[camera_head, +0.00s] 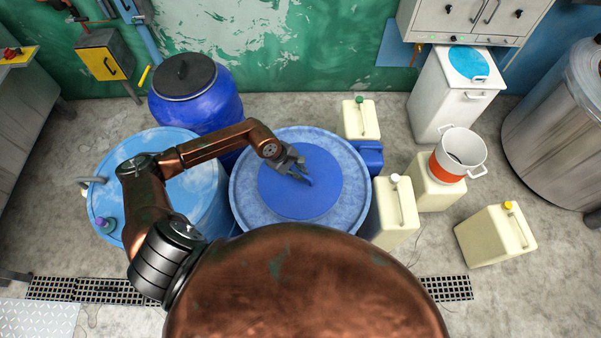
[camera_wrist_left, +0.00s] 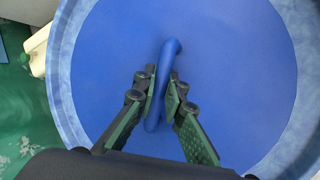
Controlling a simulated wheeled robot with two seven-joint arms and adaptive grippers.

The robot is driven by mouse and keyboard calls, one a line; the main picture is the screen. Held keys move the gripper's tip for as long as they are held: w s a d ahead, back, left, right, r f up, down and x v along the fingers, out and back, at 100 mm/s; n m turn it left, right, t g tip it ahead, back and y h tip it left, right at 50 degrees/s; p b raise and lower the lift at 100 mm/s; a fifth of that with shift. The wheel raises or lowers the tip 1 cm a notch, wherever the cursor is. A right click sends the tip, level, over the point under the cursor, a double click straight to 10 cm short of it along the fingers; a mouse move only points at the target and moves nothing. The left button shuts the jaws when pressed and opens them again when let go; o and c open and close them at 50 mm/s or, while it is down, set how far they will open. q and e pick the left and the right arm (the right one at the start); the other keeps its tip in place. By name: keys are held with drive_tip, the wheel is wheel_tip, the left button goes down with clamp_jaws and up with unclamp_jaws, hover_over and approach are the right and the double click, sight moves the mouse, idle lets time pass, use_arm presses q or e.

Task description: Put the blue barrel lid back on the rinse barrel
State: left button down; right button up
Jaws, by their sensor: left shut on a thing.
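The blue barrel lid (camera_head: 285,200) is a flat round disc with a bar handle (camera_wrist_left: 168,68). It lies over the top of the wide blue barrel (camera_head: 347,190) in the middle, which I take as the rinse barrel. The barrel's paler mottled rim shows all round the lid, also in the left wrist view (camera_wrist_left: 62,85). My left gripper (camera_head: 302,174) is over the lid, shut on its handle, with a finger on each side in the left wrist view (camera_wrist_left: 165,108). I cannot tell whether the lid rests on the barrel or hangs slightly above. My right gripper is not in view.
A light blue drum (camera_head: 205,182) stands left, a dark-lidded blue barrel (camera_head: 195,108) behind. A blue can (camera_head: 371,157) and cream canisters (camera_head: 392,215) crowd the right side. A pot (camera_head: 460,148) and white bin (camera_head: 452,100) stand further right. Floor drains (camera_head: 90,290) run in front.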

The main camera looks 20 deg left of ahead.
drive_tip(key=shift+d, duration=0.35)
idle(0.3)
use_arm(q)
drive_tip(key=shift+f+b, duration=0.2)
drive_tip(key=shift+b, duration=0.25)
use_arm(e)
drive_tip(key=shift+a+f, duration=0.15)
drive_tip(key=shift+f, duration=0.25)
use_arm(q)
drive_tip(key=c, duration=1.9)
unclamp_jaws()
drive_tip(key=shift+c, duration=0.2)
drive_tip(key=v, duration=1.2)
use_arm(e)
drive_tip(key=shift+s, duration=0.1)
use_arm(q)
drive_tip(key=shift+s+a+f, duration=0.1)
